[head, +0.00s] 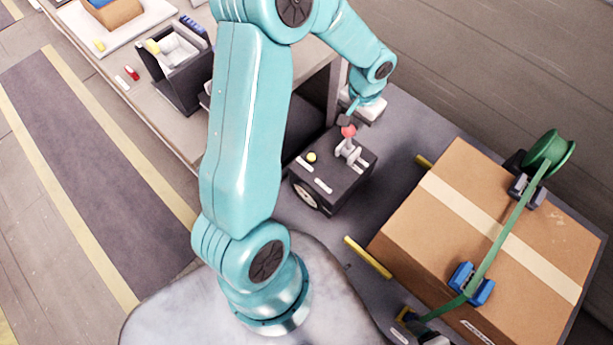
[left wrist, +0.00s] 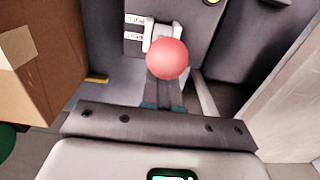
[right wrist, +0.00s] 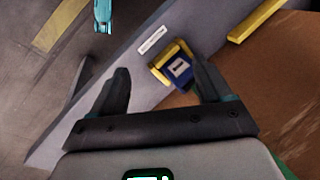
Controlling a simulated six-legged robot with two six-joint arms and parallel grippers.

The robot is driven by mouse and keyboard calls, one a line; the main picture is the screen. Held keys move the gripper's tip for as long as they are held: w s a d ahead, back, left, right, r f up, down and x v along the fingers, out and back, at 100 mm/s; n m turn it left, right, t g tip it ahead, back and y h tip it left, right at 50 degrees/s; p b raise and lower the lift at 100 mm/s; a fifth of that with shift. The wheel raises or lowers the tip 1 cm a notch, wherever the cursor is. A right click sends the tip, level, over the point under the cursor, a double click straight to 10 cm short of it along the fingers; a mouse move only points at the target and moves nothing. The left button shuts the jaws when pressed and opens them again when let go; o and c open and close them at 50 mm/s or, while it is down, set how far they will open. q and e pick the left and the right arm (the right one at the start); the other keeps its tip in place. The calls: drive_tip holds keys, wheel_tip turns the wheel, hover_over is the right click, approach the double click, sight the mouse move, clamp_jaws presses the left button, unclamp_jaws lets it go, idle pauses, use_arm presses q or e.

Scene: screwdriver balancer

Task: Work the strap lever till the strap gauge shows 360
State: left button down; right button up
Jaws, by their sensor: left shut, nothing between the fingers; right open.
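The strap lever, with its red ball knob (head: 348,131), stands on a dark box (head: 335,180). My left gripper (head: 346,119) is shut and empty, with its fingertips right at the knob; contact cannot be told. In the left wrist view the knob (left wrist: 167,58) shows just beyond the shut fingers (left wrist: 168,92). A round white dial (head: 306,197), probably the strap gauge, is on the box's side; its reading is too small and slanted to tell. My right gripper (right wrist: 163,82) is open and empty in the right wrist view.
A large cardboard carton (head: 490,230) stands at right with a green strap (head: 505,230) across it, a green reel (head: 549,150) and a blue corner piece (head: 471,284). A bench (head: 130,65) with trays is at the upper left. A yellow bar (head: 368,257) lies between box and carton.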

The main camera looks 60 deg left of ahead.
sight(346, 134)
use_arm(q)
drive_tip(key=shift+s+d+b, duration=0.3)
drive_tip(key=shift+s, duration=0.65)
drive_tip(key=shift+s+d+b, duration=0.25)
drive_tip(key=shift+s, duration=0.65)
use_arm(e)
drive_tip(key=shift+s+f, duration=0.1)
drive_tip(key=shift+f, duration=0.6)
drive_tip(key=shift+r+p, duration=0.85)
use_arm(q)
drive_tip(key=w+a, duration=0.3)
drive_tip(key=w, duration=0.7)
drive_tip(key=shift+s+f, duration=0.1)
drive_tip(key=shift+s, duration=0.05)
